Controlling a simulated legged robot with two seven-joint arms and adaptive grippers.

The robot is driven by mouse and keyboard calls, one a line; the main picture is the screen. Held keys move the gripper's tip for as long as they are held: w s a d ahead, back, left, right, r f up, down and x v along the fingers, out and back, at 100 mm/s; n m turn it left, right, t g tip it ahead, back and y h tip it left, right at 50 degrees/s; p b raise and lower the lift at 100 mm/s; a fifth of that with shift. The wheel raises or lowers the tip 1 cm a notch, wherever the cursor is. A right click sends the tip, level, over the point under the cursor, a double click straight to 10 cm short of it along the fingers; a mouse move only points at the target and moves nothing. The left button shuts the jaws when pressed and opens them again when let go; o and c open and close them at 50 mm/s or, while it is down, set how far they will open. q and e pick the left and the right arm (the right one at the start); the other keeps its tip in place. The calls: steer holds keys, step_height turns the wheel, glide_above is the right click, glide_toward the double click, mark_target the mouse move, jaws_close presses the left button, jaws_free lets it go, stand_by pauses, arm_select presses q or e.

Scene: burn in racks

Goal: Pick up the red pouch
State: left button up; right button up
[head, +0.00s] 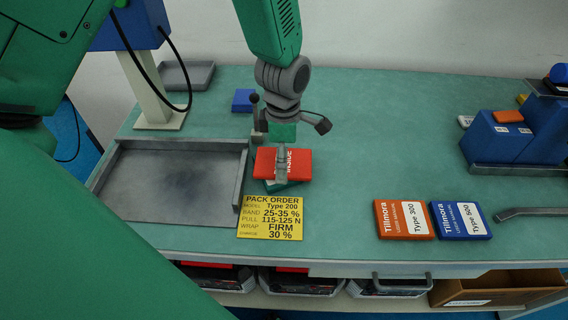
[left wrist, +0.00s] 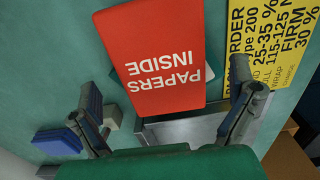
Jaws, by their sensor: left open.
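The red pouch (head: 299,163), marked "PAPERS INSIDE", lies on the green table left of the middle. It shows large in the left wrist view (left wrist: 150,45). It rests on a teal and white flat item (head: 284,187), mostly hidden beneath it. My left gripper (head: 283,170) is above the pouch, pointing down, and hides part of it. In the left wrist view my left gripper (left wrist: 168,100) is open, its fingers spread apart with the pouch ahead and between them. Contact with the pouch cannot be told. My right gripper is not in view.
A yellow pack-order card (head: 271,217) lies just in front of the pouch. A grey tray (head: 243,170) is at its left. A small blue block (head: 243,100) lies behind.

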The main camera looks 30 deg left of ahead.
arm_select(q)
steer(key=shift+f, duration=0.7)
steer(key=shift+r, duration=0.1)
steer(key=c, duration=1.3)
steer(key=shift+c, duration=0.2)
steer(key=shift+r, duration=0.1)
step_height(320, 180, up, 9)
steer(key=shift+r+p, duration=0.1)
steer(key=shift+p, duration=0.65)
steer(key=shift+f, duration=0.3)
steer(key=f+b, duration=0.1)
steer(key=f, duration=0.1)
steer(key=f+b, duration=0.1)
steer(key=f, duration=0.1)
steer(key=a+f+b, duration=0.1)
steer(key=f, duration=0.1)
steer(key=shift+s+a+f, duration=0.1)
steer(key=shift+f, duration=0.15)
steer(key=shift+a+f+b, duration=0.15)
steer(key=shift+f+b, duration=0.2)
steer(key=shift+f, duration=0.25)
